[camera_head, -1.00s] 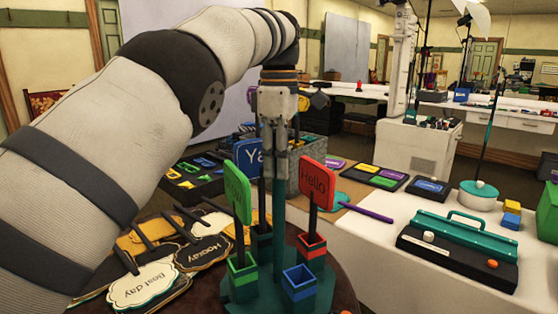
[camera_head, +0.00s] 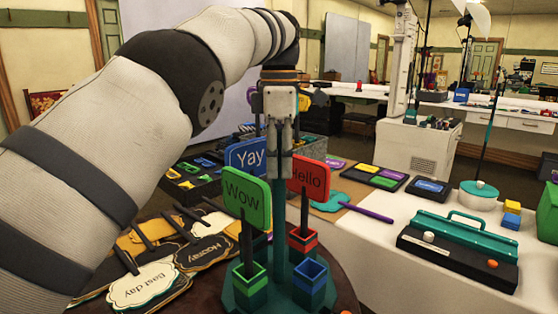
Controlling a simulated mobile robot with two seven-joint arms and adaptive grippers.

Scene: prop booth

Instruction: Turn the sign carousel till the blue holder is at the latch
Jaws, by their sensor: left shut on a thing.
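The teal sign carousel (camera_head: 277,238) stands on a round dark table. My left gripper (camera_head: 279,165) points down and is shut on its central post. The blue holder (camera_head: 311,284) is at the front right and empty. The green holder (camera_head: 250,284), at the front left, holds the green "Wow" sign (camera_head: 246,203). The red holder (camera_head: 302,241), behind the blue one, holds the red "Hello" sign (camera_head: 308,177), partly covered by my gripper. The blue "Yay" sign (camera_head: 246,158) stands at the back; its holder is mostly hidden. I cannot make out the latch. My right gripper is out of view.
A white table (camera_head: 372,246) on the right bears a teal-topped case (camera_head: 459,247), a purple-handled teal paddle (camera_head: 366,211) and coloured blocks. A small orange bit shows at the bottom edge.

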